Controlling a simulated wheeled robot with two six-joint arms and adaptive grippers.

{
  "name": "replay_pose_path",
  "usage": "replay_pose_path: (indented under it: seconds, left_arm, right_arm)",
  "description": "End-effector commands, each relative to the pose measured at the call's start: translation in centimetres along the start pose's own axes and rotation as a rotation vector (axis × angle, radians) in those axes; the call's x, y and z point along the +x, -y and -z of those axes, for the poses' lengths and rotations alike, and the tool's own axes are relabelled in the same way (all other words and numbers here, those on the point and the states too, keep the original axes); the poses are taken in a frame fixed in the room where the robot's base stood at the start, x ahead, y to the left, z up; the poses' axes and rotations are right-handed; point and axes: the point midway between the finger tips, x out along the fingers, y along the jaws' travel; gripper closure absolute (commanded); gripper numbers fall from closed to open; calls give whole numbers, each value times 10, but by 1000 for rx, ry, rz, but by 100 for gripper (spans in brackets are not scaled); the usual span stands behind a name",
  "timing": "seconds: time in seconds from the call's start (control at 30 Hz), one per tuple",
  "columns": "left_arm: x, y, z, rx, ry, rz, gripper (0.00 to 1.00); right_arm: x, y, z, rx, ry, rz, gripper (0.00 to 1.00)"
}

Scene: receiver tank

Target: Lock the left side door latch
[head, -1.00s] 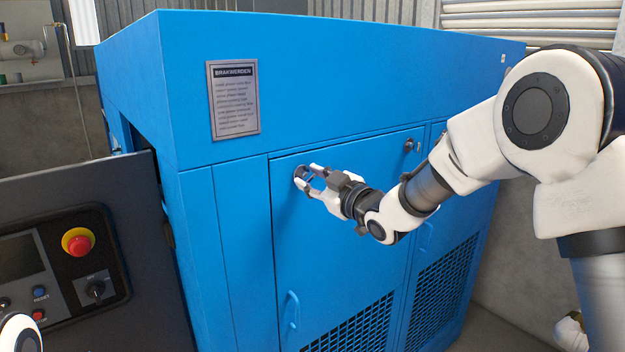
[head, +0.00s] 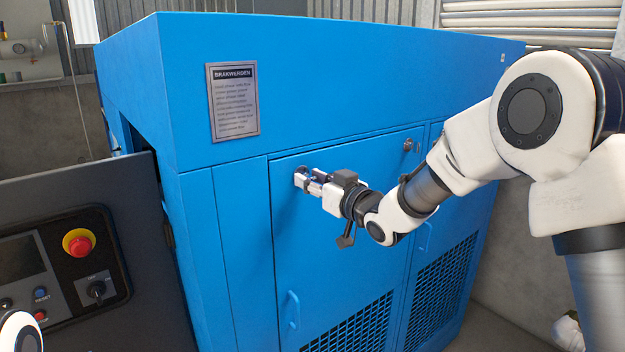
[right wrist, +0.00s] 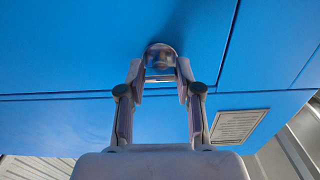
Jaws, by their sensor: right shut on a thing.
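The left latch (head: 299,176) is a small round metal piece near the upper left corner of the blue door (head: 340,235). My right gripper (head: 306,182) is at this latch and shut on it, its fingers mostly hiding it in the head view. In the right wrist view the latch (right wrist: 161,56) sits between the two fingertips, against the blue panel. The turn position of the latch is hard to read. The door looks flush with the cabinet. My left gripper is not in view.
A second latch (head: 408,145) is at the door's upper right corner. A blue handle (head: 293,310) stands out lower on the door. A dark control panel (head: 75,275) with a red emergency button (head: 79,243) is at the left. A metal plate (head: 233,101) is above.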

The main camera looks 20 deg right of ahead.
Motion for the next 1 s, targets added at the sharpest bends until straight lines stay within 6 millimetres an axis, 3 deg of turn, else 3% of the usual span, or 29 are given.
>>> replay_pose_path:
  seconds: [0.3, 0.33, 0.4, 0.77, 0.87, 1.0]
  left_arm:
    - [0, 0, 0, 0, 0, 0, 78]
    - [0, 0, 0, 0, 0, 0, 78]
    - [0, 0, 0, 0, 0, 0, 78]
    - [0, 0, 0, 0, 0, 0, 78]
    - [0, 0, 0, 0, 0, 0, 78]
    - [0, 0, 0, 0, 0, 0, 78]
  right_arm:
    - [0, 0, -3, 3, 6, 0, 100]
    - [0, 0, -3, 3, 6, 0, 59]
    - [0, 0, -3, 3, 6, 0, 41]
    - [-5, 0, -1, 3, 2, -1, 41]
    - [-19, -1, -1, 5, 4, -2, 41]
    - [-53, -1, 0, 8, 2, -2, 41]
